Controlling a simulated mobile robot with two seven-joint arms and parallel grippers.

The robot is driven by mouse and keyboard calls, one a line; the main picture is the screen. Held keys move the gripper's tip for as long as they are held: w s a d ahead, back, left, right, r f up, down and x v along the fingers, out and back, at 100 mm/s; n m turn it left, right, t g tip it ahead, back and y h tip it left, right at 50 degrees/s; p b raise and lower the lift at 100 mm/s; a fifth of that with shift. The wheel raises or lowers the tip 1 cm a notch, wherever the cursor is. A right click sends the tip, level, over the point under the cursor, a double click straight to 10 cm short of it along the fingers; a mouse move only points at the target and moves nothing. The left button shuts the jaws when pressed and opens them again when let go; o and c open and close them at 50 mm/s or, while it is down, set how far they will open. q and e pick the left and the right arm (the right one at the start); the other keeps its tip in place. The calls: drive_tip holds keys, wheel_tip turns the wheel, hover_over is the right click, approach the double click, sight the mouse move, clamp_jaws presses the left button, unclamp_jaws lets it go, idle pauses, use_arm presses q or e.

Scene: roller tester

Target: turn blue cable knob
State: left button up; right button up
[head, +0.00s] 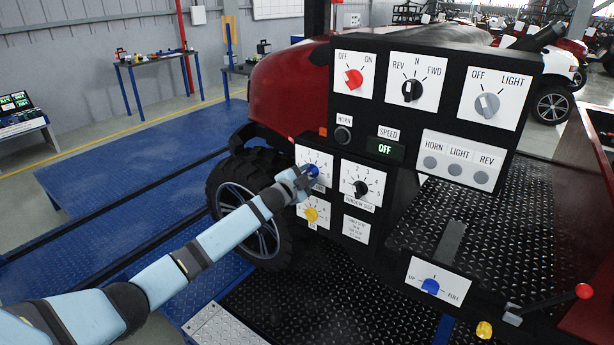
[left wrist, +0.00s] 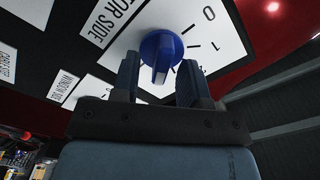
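The blue cable knob (left wrist: 160,54) sits on a white dial plate marked with numbers, and its raised grip points down toward my fingers in the left wrist view. In the head view the knob (head: 313,171) is at the upper left plate of the lower panel, partly covered by my gripper. My left gripper (left wrist: 160,82) has its two fingers apart, one on each side of the knob's grip, with gaps visible. In the head view the left gripper (head: 303,180) is right at the knob. Whether either finger touches the knob I cannot tell. My right gripper is not in view.
A black knob (head: 361,189) is to the right, and a yellow knob (head: 311,214) is below. Above are red (head: 353,79), black (head: 411,90) and grey (head: 487,104) switches. Another blue knob (head: 430,287) and a red-tipped lever (head: 583,291) are at lower right. A wheel (head: 237,206) stands behind my arm.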

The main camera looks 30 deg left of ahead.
use_arm(q)
drive_tip(key=shift+s, duration=0.1)
drive_tip(key=s+a+b, duration=0.1)
drive_tip(key=s+a, duration=0.1)
drive_tip(key=s, duration=1.1)
drive_tip(key=shift+s, duration=0.25)
drive_tip(key=s+d+f+n+g+p, duration=0.4)
drive_tip(key=s+d+f, duration=0.8)
drive_tip(key=s+f, duration=0.35)
drive_tip(key=s+d+f+n+g+p, duration=0.1)
drive_tip(key=s+d, duration=0.3)
drive_tip(key=s, duration=0.5)
drive_tip(key=s+d+f+n+g+p, duration=0.1)
drive_tip(key=s+d+f+n, duration=0.2)
drive_tip(key=s, duration=0.7)
drive_tip(key=shift+s+d+f+n+g+h+p, duration=0.3)
drive_tip(key=shift+d+n, duration=0.4)
drive_tip(key=shift+d, duration=0.55)
drive_tip(key=shift+r, duration=0.1)
drive_tip(key=shift+w+d, duration=0.1)
drive_tip(key=shift+d, duration=0.05)
